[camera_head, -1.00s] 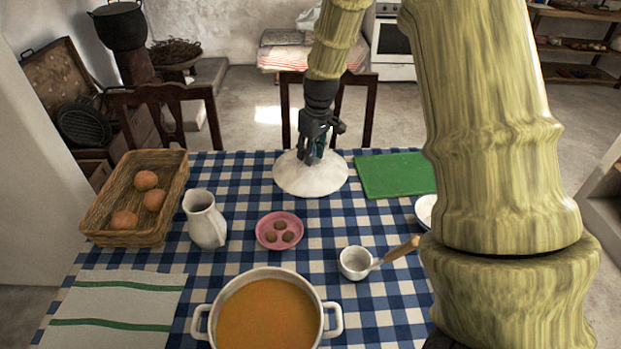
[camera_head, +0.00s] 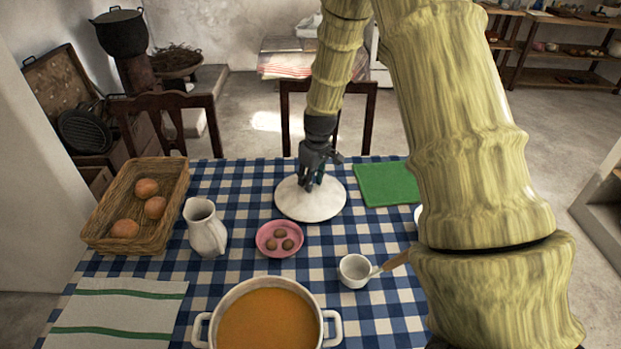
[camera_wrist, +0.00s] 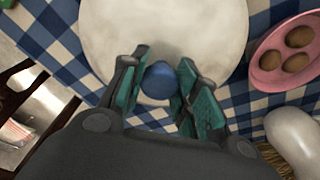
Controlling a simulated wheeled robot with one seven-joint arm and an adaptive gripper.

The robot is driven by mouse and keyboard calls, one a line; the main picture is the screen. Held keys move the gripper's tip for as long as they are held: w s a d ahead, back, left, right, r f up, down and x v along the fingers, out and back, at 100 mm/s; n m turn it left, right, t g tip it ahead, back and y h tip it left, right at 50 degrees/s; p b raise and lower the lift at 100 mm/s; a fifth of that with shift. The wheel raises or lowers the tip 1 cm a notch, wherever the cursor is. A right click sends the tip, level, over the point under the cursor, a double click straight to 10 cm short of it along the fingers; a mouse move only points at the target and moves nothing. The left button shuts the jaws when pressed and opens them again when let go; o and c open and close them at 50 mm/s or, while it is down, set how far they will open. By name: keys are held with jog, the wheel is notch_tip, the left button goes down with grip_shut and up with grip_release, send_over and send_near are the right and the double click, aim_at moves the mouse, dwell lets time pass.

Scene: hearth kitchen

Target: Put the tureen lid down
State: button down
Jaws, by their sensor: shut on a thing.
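The tureen lid (camera_head: 310,205) is a broad white disc at the far side of the table, left of the green board. My gripper (camera_head: 312,182) points down over its middle. In the wrist view my gripper (camera_wrist: 158,85) has its green-padded fingers on both sides of the lid's blue knob (camera_wrist: 158,79), shut on it. The white lid (camera_wrist: 165,35) fills the top of that view. It looks level and at or very close to the cloth; I cannot tell whether it touches. The tureen (camera_head: 203,328), full of orange soup, stands uncovered at the near edge.
Near the lid are a pink dish (camera_head: 264,246) with brown balls, a green board (camera_head: 388,184) and a white pitcher (camera_head: 206,232). A white ladle cup (camera_head: 354,270), a wicker basket (camera_head: 177,190) and a striped towel (camera_head: 115,312) are also on the checked tablecloth (camera_head: 235,180).

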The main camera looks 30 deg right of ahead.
aim_at(315, 189)
jog(key=shift+f, duration=0.15)
jog(key=c, duration=1.1)
grip_release()
jog(key=shift+o, duration=0.2)
notch_tip(315, 189, up, 12)
jog(key=s+b, duration=0.1)
jog(key=shift+s+d, duration=0.25)
jog(key=shift+s, duration=0.1)
jog(key=shift+r, duration=0.2)
